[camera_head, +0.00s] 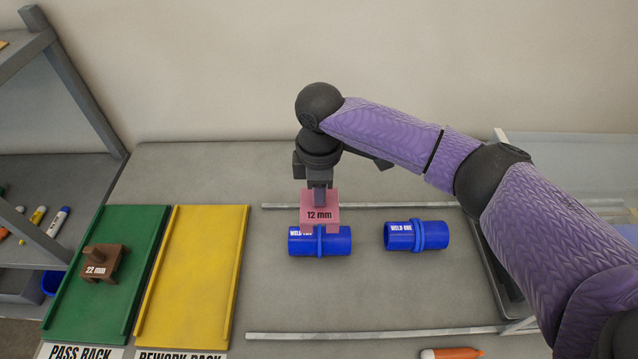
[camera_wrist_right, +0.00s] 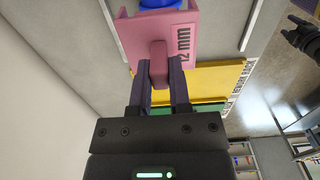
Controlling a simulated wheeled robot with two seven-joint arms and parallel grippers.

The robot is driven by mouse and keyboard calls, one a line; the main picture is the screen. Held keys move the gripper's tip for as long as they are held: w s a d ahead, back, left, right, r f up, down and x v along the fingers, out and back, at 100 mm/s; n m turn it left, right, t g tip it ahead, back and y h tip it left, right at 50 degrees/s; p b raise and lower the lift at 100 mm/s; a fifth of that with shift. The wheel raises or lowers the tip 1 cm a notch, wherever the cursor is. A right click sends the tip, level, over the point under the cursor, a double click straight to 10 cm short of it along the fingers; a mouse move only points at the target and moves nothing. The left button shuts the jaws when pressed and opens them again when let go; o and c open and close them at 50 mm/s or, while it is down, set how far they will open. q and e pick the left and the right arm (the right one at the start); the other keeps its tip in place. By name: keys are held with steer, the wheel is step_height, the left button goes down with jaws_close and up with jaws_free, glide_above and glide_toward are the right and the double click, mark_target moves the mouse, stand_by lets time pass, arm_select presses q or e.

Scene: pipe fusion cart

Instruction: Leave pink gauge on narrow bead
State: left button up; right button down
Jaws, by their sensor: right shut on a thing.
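My right gripper (camera_head: 319,187) is shut on the stem of the pink gauge (camera_head: 319,210), marked 12 mm. In the right wrist view the gripper (camera_wrist_right: 160,75) grips the stem of the pink gauge (camera_wrist_right: 150,35). The gauge is at the left blue pipe (camera_head: 342,242) and covers part of its label and the top of its bead (camera_head: 320,246). I cannot tell whether it touches the pipe. A second blue pipe, WELD ONE (camera_head: 400,236), lies to the right with its own bead (camera_head: 418,236). A dark shape, likely my left gripper (camera_wrist_right: 292,36), shows in the right wrist view; its fingers are unclear.
A brown 22 mm gauge (camera_head: 95,265) stands on the green pass rack (camera_head: 122,225). The yellow rework rack (camera_head: 195,265) is empty. Rails (camera_head: 390,333) border the pipe area. An orange-and-white marker (camera_head: 450,353) lies in front. A grey shelf (camera_head: 50,190) stands at left.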

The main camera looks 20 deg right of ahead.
mark_target(320, 209)
steer(key=shift+r+p, duration=0.15)
steer(key=shift+p, duration=0.15)
step_height(320, 209, down, 6)
steer(key=b, duration=0.3)
steer(key=shift+r, duration=0.2)
steer(key=shift+f, duration=0.2)
arm_select(q)
steer(key=shift+s+a+f, duration=0.1)
steer(key=shift+a+f, duration=0.2)
steer(key=shift+f, duration=0.2)
steer(key=shift+s+a+f, duration=0.1)
steer(key=shift+a+f, duration=0.15)
steer(key=shift+f, duration=0.25)
steer(key=shift+d, duration=0.35)
steer(key=shift+w+r+p, duration=0.1)
steer(key=shift+r+p, duration=0.15)
steer(key=shift+p, duration=0.05)
arm_select(e)
steer(key=shift+f, duration=0.1)
arm_select(q)
steer(key=shift+a, duration=0.15)
